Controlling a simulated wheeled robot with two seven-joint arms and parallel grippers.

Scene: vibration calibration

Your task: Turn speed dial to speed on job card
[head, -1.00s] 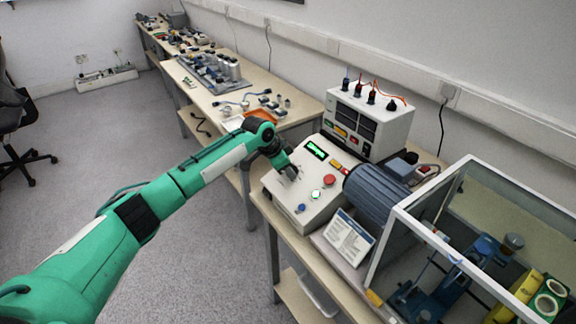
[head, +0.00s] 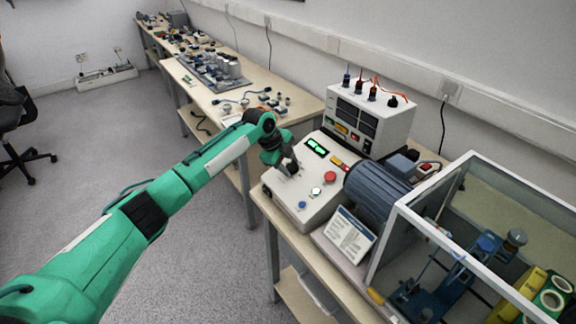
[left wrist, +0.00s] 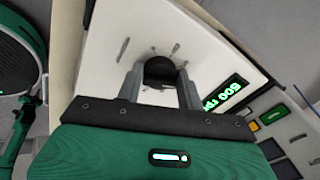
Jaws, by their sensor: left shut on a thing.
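The white control box (head: 318,207) stands on the bench, with a green lit display (head: 317,147), a red button (head: 330,177) and a blue button. My left gripper (head: 291,170) is at the box's upper left. In the left wrist view its two fingers (left wrist: 160,85) are shut on the black speed dial (left wrist: 159,71), one on each side. Tick marks fan out around the dial. The display (left wrist: 222,94) appears rotated there and seems to read 600 rpm. The job card (head: 348,236) stands tilted in front of the motor; its print is too small to read. My right gripper is out of view.
A blue-grey motor (head: 376,192) and a clear framed enclosure (head: 470,255) stand to the right of the box. A white power unit (head: 368,120) with cables is behind it. Small parts lie on the far bench.

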